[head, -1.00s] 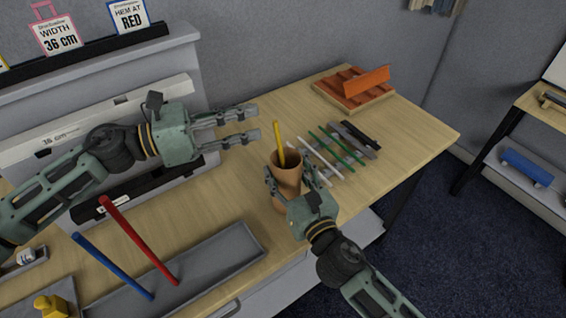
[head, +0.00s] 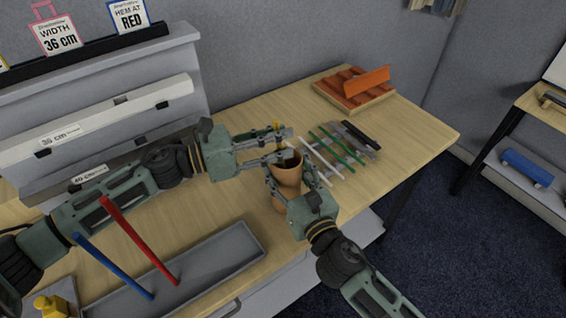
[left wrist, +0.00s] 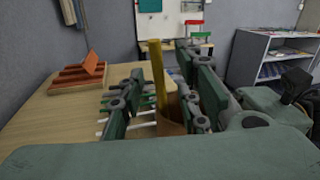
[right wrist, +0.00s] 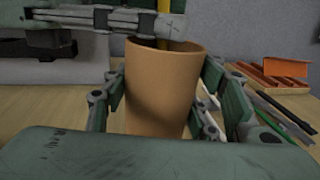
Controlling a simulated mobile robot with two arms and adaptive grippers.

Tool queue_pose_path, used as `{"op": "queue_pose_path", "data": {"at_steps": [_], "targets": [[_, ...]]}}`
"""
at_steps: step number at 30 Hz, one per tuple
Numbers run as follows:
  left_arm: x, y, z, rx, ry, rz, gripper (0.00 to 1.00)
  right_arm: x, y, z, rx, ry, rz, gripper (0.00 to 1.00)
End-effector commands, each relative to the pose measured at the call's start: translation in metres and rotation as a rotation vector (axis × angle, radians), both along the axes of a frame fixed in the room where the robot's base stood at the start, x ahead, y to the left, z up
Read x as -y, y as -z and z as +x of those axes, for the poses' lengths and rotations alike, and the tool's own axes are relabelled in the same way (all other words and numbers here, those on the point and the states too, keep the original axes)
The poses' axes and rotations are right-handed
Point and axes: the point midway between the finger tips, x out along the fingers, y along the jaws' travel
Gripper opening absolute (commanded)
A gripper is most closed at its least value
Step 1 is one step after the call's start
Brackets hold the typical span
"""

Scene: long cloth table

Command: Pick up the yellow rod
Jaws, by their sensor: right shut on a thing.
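The yellow rod (head: 277,127) stands in a tan cup (head: 288,172); in the head view only its top shows above my left fingers. In the left wrist view the rod (left wrist: 158,75) stands upright between the two fingers, with gaps at its sides. My left gripper (head: 290,144) is open around the rod, just above the cup's rim. My right gripper (head: 290,178) is shut on the cup, with a finger on each side of it in the right wrist view (right wrist: 160,95). The rod's lower part is hidden inside the cup.
Several white, green and dark rods (head: 340,148) lie beyond the cup. An orange ridged block (head: 352,88) sits at the table's far end. A grey tray (head: 205,268), with a red rod (head: 135,238) and a blue rod (head: 110,265) rising near it, is at the front left.

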Motion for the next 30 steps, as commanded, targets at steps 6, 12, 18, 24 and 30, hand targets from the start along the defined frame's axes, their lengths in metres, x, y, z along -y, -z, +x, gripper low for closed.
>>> {"op": "queue_pose_path", "data": {"at_steps": [6, 12, 18, 24, 30], "targets": [[0.0059, 0.0002, 0.0024, 0.0, -0.001, 0.001, 0.31, 0.0007, 0.0018, 0.0002, -0.003, 0.002, -0.003, 0.28], [0.0057, 0.0002, 0.0022, 0.0, -0.001, 0.001, 0.21, 0.0007, 0.0017, 0.0002, -0.002, 0.002, -0.002, 0.28], [0.0056, 0.0002, 0.0022, 0.0, -0.001, 0.001, 0.04, 0.0006, 0.0017, 0.0001, -0.002, 0.002, -0.002, 0.28], [0.0056, 0.0001, 0.0022, 0.0, -0.001, 0.0, 0.0, 0.0006, 0.0017, 0.0001, -0.002, 0.002, -0.002, 0.28], [0.0054, -0.0025, 0.0023, 0.001, -0.001, 0.0, 0.0, 0.0006, 0.0016, 0.0001, -0.002, 0.002, -0.002, 0.28]]}}
